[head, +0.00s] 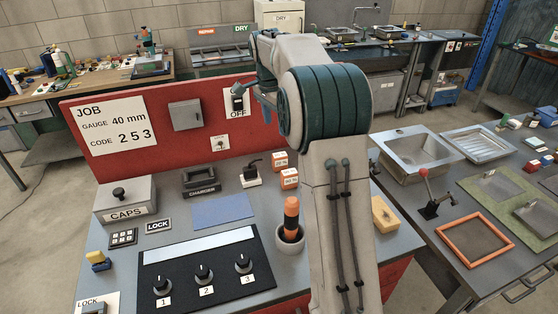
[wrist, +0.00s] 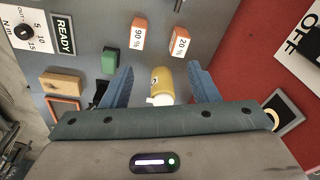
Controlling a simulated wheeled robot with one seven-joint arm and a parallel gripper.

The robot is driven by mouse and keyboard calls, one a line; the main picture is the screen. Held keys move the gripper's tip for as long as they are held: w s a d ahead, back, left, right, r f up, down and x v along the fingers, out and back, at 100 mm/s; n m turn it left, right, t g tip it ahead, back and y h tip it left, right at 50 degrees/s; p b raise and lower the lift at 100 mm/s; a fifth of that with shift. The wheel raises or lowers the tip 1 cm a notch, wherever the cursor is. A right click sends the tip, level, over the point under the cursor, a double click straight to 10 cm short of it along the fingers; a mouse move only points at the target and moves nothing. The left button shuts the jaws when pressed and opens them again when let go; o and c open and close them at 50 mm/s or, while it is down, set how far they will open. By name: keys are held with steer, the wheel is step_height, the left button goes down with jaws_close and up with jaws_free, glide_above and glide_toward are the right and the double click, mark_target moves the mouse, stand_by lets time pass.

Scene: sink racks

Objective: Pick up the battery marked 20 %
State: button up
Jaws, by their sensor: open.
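The battery marked 20 % (wrist: 181,42) is an orange block with a white label, standing on the bench beyond my fingertips in the wrist view. In the head view it is the farther of two orange-and-white blocks (head: 280,160), near the red panel. The battery marked 90 % (wrist: 138,35) stands to its left in the wrist view and is the nearer block (head: 289,179) in the head view. My gripper (wrist: 160,66) is open, its blue fingers spread, with neither battery between them. In the head view my gripper (head: 262,104) is partly hidden by my arm, above the bench's far side.
A green block (wrist: 109,60) and a tan block (wrist: 60,82) stand to the left. The charger (head: 200,182) and red panel (head: 150,125) are near the batteries in the head view.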

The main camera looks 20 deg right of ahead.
steer(key=w+d+f+m, duration=0.2)
steer(key=w+f+m, duration=0.1)
steer(key=w, duration=0.2)
steer(key=p, duration=0.1)
glide_toward(280, 154)
steer(key=shift+m+g, duration=0.3)
steer(key=shift+g, duration=0.1)
steer(key=f, duration=0.3)
steer(key=d+f, duration=0.1)
steer(key=f, duration=0.1)
steer(key=shift+w+f, duration=0.15)
steer(key=shift+w, duration=0.1)
steer(key=shift+f+p, duration=1.25)
steer(key=shift+f, duration=1.45)
jaws_close()
